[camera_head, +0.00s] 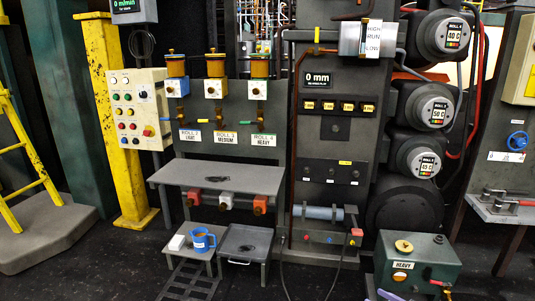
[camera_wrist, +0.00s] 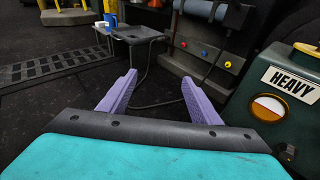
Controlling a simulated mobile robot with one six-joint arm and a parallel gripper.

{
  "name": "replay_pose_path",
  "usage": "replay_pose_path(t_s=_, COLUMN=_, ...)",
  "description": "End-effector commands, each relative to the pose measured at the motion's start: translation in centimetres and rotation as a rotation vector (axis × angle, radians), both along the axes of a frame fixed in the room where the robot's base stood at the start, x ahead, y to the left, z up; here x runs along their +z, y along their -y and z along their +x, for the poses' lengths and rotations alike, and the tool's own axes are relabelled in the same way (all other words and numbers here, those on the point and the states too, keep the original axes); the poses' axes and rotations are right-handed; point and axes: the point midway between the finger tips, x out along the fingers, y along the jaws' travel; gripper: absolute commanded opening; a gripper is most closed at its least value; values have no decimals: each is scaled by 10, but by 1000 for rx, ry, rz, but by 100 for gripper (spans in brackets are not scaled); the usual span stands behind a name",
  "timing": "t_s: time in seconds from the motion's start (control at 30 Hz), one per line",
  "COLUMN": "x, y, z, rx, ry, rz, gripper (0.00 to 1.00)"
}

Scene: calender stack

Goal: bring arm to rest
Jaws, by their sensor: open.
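My gripper (camera_wrist: 160,98) shows in the wrist view as two purple fingers spread apart on a dark mount, with a teal body behind. It is open and nothing is between the fingers. Beyond the fingertips is dark floor with a cable lying on it.
A green box marked HEAVY (camera_wrist: 287,112) stands close to the right of my gripper; the head view shows it too (camera_head: 418,262). A low table (camera_head: 204,252) holds a blue mug (camera_head: 201,241). A grey machine (camera_head: 338,140) with rolls (camera_head: 430,108) stands behind. Floor at front left is mostly clear.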

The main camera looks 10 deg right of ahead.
Motion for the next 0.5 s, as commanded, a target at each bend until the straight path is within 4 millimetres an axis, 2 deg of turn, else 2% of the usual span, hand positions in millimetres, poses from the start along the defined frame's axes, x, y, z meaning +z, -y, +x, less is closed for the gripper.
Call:
replay_pose_path(t_s=0.03, x=9, y=-23, z=7, rx=33, ry=-10, rz=2, gripper=58)
replay_pose_path(t_s=0.2, x=15, y=-91, z=24, rx=140, ry=-49, rz=-3, gripper=58)
replay_pose_path(t_s=0.33, x=17, y=-144, z=28, rx=228, ry=-86, rz=-15, gripper=58)
replay_pose_path(t_s=0.5, x=19, y=-213, z=25, rx=352, ry=-133, rz=-52, gripper=58)
